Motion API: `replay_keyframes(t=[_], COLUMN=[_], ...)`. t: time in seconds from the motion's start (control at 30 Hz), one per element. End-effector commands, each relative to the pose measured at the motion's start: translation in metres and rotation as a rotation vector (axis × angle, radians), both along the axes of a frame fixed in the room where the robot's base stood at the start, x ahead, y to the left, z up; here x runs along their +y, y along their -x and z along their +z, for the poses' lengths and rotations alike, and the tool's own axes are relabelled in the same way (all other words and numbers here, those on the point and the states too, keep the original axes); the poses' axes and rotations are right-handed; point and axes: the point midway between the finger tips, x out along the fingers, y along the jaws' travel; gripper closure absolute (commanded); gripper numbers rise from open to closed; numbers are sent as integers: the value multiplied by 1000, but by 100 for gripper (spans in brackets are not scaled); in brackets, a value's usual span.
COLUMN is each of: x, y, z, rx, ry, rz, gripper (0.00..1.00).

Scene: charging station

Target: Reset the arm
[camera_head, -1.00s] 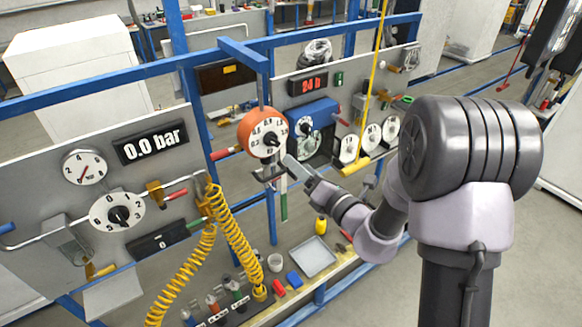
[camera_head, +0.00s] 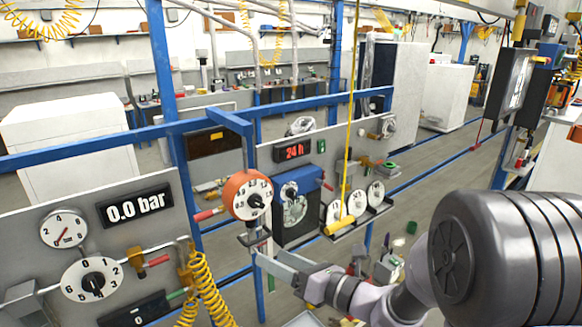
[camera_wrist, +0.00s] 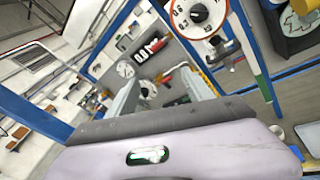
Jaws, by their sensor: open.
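My arm (camera_head: 405,300) reaches in from the lower right of the head view, partly cut off by the frame. My gripper (camera_head: 272,262) is just below and in front of the round orange-rimmed dial (camera_head: 232,190). In the wrist view my gripper's two fingers (camera_wrist: 160,92) stand apart with nothing held between them. The orange-rimmed dial also shows in the wrist view (camera_wrist: 196,14), above and to the right of the fingers. I cannot tell whether a finger touches the small bracket under the dial.
A grey panel with a "0.0 bar" display (camera_head: 136,206) and dials stands at left. Blue frame beams (camera_head: 120,140) cross behind. A hanging screen (camera_head: 510,80) is at upper right.

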Motion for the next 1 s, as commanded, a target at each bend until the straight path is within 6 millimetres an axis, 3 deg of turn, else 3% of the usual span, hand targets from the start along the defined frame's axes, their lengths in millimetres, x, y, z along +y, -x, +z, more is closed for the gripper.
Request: replay_keyframes(t=[0.03, 0.1, 0.17, 0.2, 0.3, 0.4, 0.43, 0.5, 0.63, 1.0], x=[20, 38, 39, 33, -1, -48, -61, -87, -113, -117], y=[36, 94, 140, 168, 217, 241, 243, 247, 248, 248], z=[-45, -85, -125, -156, -232, -290, -300, -317, -322, -315], rx=[-110, -281, -436, -542, -807, -1027, -1080, -1172, -1251, -1260], ry=[135, 369, 581, 728, 1111, 1473, 1569, 1754, 1944, 1972], rz=[136, 346, 511, 615, 850, 1037, 1082, 1166, 1250, 1266], gripper=[40, 40, 40, 40, 40, 40, 40, 40, 40, 40])
